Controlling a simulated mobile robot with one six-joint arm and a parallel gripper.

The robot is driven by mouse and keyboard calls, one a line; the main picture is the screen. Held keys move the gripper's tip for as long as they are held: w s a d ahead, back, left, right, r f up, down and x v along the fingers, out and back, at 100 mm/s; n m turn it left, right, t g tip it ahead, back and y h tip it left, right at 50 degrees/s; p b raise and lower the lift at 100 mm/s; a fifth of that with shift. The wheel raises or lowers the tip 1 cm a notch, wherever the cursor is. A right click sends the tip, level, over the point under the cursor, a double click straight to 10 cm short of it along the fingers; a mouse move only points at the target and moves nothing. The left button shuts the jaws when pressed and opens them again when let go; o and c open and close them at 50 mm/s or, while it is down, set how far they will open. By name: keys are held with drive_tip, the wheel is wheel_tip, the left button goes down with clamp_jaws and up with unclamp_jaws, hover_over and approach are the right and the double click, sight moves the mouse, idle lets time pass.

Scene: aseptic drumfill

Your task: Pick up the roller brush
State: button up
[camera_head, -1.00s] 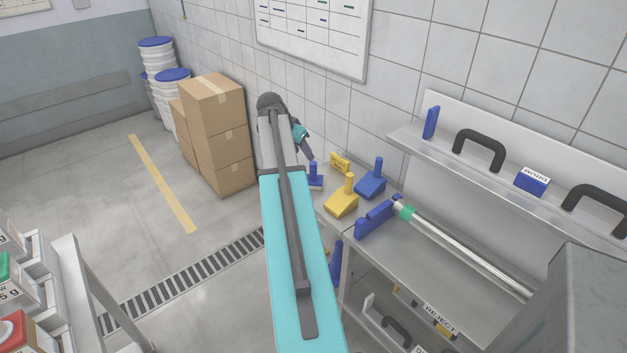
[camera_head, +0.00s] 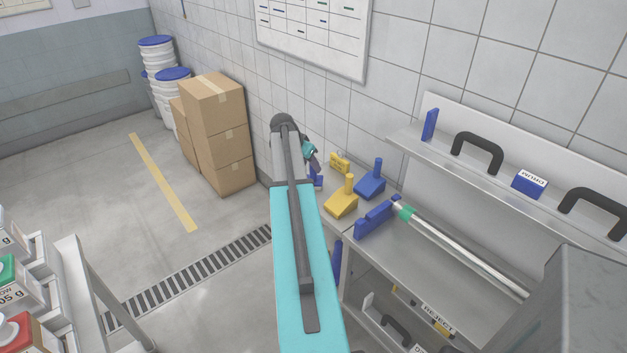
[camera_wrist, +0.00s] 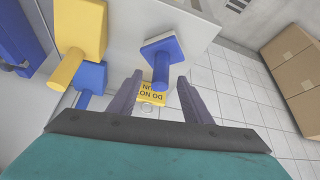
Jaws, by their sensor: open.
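A blue tool with an upright round handle on a flat square base (camera_wrist: 161,64) stands on the bench corner; in the head view (camera_head: 318,181) my arm partly hides it. I cannot tell for sure that it is the roller brush. My gripper (camera_wrist: 158,80) is open, its fingers either side of this handle's end in the wrist view, with no visible grip on it. In the head view my gripper (camera_head: 311,155) is small and partly covered. A blue-headed tool with a green collar and long metal handle (camera_head: 378,216) lies on the bench to the right.
A yellow scoop-like tool (camera_head: 342,204) and a blue one (camera_head: 370,184) stand close by on the bench. A yellow DO NOT RUN sign (camera_wrist: 153,93) is beyond the fingers. Stacked cartons (camera_head: 217,130) stand on the floor left. A shelf (camera_head: 465,170) overhangs the bench.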

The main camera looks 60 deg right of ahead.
sight(313, 170)
drive_tip(key=shift+d+f, duration=0.1)
drive_tip(key=shift+p+x, duration=0.65)
drive_tip(key=shift+x, duration=0.3)
drive_tip(key=shift+p+x, duration=0.35)
drive_tip(key=shift+x, duration=1.15)
clamp_jaws()
drive_tip(key=shift+w+r+b, duration=0.1)
drive_tip(key=shift+r+b, duration=0.6)
drive_tip(key=shift+r, duration=1)
drive_tip(key=s+a+r+b, duration=0.1)
drive_tip(key=s+a+b, duration=0.2)
drive_tip(key=s+a, duration=0.6)
drive_tip(key=a, duration=0.4)
drive_tip(key=shift+s+r+b, duration=0.2)
drive_tip(key=shift+r+b, duration=0.05)
drive_tip(key=shift+b, duration=0.15)
